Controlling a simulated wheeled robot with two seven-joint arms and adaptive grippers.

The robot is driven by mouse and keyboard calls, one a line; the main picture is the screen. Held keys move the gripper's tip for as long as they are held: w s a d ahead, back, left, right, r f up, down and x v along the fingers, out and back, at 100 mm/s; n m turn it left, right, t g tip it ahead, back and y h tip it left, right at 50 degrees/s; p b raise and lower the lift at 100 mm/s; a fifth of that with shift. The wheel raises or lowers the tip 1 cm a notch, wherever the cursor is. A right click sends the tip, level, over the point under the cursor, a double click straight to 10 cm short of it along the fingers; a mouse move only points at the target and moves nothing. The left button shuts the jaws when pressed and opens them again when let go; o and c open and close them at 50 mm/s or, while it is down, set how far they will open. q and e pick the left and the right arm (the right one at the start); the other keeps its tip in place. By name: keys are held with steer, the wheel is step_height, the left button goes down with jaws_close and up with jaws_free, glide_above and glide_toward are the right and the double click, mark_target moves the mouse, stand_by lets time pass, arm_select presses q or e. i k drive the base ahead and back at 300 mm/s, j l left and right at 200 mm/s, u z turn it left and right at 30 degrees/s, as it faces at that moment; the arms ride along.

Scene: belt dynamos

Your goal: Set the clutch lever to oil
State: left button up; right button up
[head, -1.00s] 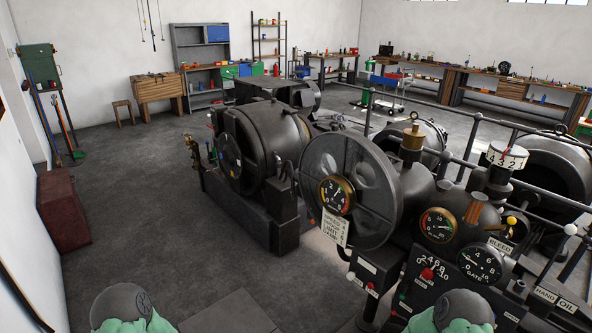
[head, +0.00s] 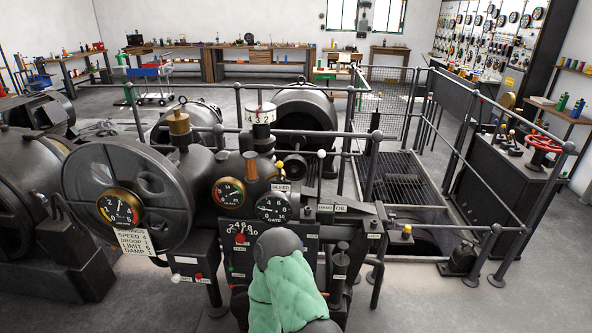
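A machine control stand carries a white HAND label (head: 325,208) and, just to its right, a white OIL label (head: 341,208). A thin lever with a pale ball knob (head: 321,154) stands roughly upright behind these labels, nearer the HAND side. I take it for the clutch lever, but its foot is too small to make out. Neither of my grippers shows in the head view. A green-covered part of my own arm covers the lower middle of the stand.
A yellow-knobbed lever (head: 279,165) stands by the BLEED label (head: 281,188). Gauges and a big dark wheel (head: 125,185) lie left. A railed floor grating (head: 405,185) and a red handwheel (head: 543,145) are right. Open floor lies at front right.

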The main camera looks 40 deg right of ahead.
mark_target(321, 154)
steer(key=z, duration=1.7)
